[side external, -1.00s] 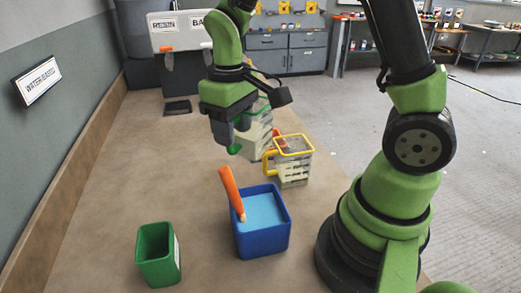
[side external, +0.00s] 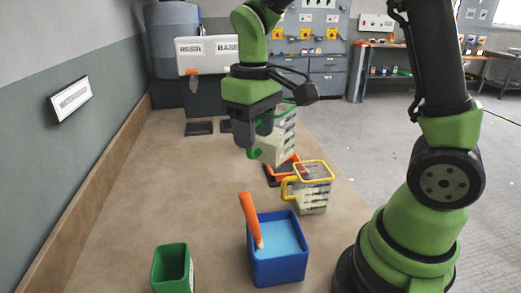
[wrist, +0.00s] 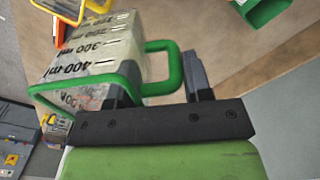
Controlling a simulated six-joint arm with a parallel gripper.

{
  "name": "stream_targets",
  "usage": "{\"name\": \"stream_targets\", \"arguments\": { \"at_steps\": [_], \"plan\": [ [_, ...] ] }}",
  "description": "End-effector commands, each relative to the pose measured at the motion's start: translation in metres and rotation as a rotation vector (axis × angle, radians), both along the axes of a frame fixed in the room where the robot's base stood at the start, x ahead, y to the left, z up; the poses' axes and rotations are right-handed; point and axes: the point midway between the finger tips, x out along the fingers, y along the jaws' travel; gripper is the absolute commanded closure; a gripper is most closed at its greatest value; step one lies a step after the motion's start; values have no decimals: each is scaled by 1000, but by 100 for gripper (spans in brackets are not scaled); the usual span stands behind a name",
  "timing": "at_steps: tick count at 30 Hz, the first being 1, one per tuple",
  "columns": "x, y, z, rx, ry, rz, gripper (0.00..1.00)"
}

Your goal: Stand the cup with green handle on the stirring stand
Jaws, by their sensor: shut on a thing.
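The cup with the green handle (side external: 277,137) is a pale measuring cup with a green rim, held tilted above the table. My gripper (side external: 251,143) is shut on its green handle. In the wrist view the cup (wrist: 100,50) shows its ml marks, and the handle (wrist: 176,68) runs between the fingers of my gripper (wrist: 160,80). A dark piece with orange edges (side external: 272,176), possibly the stirring stand, lies on the table below the cup and partly behind it. I cannot tell for sure which thing is the stand.
A yellow-rimmed cup (side external: 314,192) stands right of the orange-edged piece. In front are a blue container (side external: 278,268) with blue contents and an orange-handled tool (side external: 250,217), and a green container (side external: 171,270). Dispensers (side external: 207,55) stand behind dark plates (side external: 199,128). The table's left side is clear.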

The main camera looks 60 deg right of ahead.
Motion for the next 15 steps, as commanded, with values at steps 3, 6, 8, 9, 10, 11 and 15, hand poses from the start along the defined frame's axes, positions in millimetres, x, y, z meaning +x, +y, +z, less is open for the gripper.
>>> {"name": "stream_targets", "arguments": {
  "at_steps": [3, 6, 8, 9, 10, 11, 15],
  "plan": [
    [5, -16, 7, 0, 0, 35, 100],
    [9, -35, 7, -1, -2, 92, 100],
    [11, -48, 8, 0, -1, 129, 100],
    [13, -59, 8, 0, -1, 157, 100],
    [13, -67, 8, -1, -2, 179, 100],
    [14, -76, 8, 0, -1, 204, 100],
    [11, -128, 8, 1, -3, 335, 100]
  ]
}}
